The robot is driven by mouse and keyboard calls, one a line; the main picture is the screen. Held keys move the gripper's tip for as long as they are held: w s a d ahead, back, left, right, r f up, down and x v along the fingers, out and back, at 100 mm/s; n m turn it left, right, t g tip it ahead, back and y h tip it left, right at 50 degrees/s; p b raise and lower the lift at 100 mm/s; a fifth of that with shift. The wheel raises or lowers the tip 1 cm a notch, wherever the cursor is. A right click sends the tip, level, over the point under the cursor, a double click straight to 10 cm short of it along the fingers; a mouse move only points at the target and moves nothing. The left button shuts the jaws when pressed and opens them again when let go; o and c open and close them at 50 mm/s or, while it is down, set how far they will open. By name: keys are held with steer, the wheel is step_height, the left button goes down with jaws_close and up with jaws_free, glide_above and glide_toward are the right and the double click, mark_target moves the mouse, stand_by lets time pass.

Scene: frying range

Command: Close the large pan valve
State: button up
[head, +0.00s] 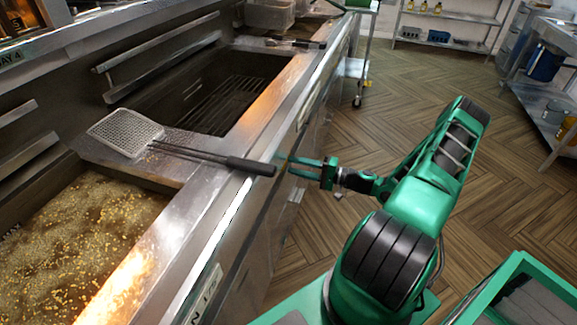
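No pan valve can be made out clearly in the head view. My gripper (287,164) is beside the front face of the frying range (240,220), just below its top edge and right of the skimmer handle's end. Its two green fingers point left toward the range and stand apart, with a gap between them. Their tips are close to the front panel, and I cannot tell whether they touch anything there. The large pan (85,235) at lower left holds bubbling oil with golden bits.
A wire skimmer (125,131) lies across the divider, its black handle (250,166) overhanging the front edge. Behind it is an empty dark pan with a grate (222,102). A cart (362,70) and shelving (450,18) stand farther back.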

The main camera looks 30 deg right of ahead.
steer(key=v, duration=0.7)
steer(key=shift+s+d, duration=0.2)
steer(key=shift+d, duration=0.05)
steer(key=shift+a, duration=0.1)
steer(key=s+a+r+n+g+h, duration=0.2)
steer(key=s+a+r+n+g, duration=0.4)
steer(key=g, duration=0.5)
steer(key=s+a+r+m+g+h, duration=0.1)
steer(key=s+r+h, duration=0.3)
steer(key=s+r, duration=0.6)
steer(key=s+a+r+m+g+h, duration=0.1)
steer(key=s+a+r+g+h, duration=0.1)
steer(key=s+r, duration=0.9)
steer(key=a+r+h, duration=0.1)
steer(key=h, duration=0.1)
steer(key=shift+s+a+h, duration=0.2)
steer(key=shift+a+h, duration=0.15)
steer(key=shift+h, duration=0.05)
